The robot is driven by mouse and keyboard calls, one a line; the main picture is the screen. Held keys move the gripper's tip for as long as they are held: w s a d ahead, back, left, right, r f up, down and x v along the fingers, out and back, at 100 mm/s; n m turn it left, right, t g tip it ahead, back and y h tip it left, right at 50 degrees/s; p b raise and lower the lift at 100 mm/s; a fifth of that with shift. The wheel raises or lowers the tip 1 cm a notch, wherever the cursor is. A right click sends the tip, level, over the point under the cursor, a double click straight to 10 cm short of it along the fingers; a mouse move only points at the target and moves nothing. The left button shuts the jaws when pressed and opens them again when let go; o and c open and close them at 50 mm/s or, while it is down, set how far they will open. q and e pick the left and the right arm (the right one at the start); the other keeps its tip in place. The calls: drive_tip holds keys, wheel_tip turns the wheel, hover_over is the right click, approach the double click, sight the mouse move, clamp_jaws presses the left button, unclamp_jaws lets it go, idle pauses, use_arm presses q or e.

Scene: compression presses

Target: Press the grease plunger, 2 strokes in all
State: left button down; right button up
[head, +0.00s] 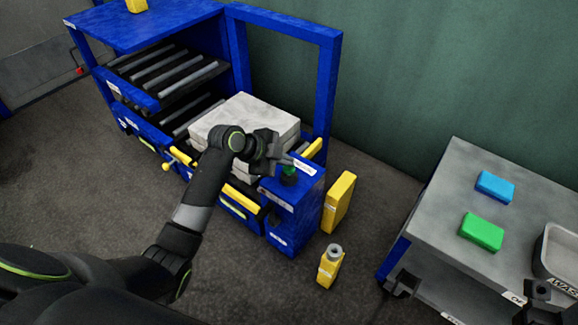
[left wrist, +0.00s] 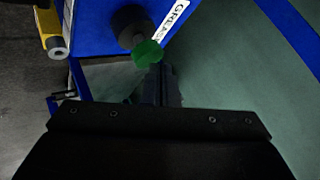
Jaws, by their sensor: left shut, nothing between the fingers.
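The grease plunger has a green knob (head: 289,172) on top of a blue housing (head: 292,205) at the press's front right corner. The knob also shows in the left wrist view (left wrist: 148,53), on a dark round stem beside the white GREASE label (left wrist: 171,17). My left gripper (head: 280,160) is shut and empty, with its fingertips (left wrist: 158,76) close to the knob. I cannot tell whether they touch it. A dark part at the lower right edge looks like my right gripper (head: 540,293); its jaws are not clear.
The blue press holds a pale block (head: 215,120) and roller shelves. A yellow box (head: 338,202) and a yellow bottle (head: 329,266) stand on the floor to its right. A grey table (head: 470,190) carries a blue block (head: 495,186), a green block (head: 481,231) and a metal tray (head: 551,245).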

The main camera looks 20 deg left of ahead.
sight(285, 168)
use_arm(q)
drive_tip(key=shift+f+b, duration=0.5)
drive_tip(key=shift+f, duration=0.45)
idle(0.5)
drive_tip(key=shift+r, duration=0.15)
drive_tip(key=shift+r+p, duration=1.25)
drive_tip(key=shift+p, duration=0.1)
wheel_tip(285, 168, up, 5)
drive_tip(key=p, duration=0.5)
drive_tip(key=shift+r, duration=0.1)
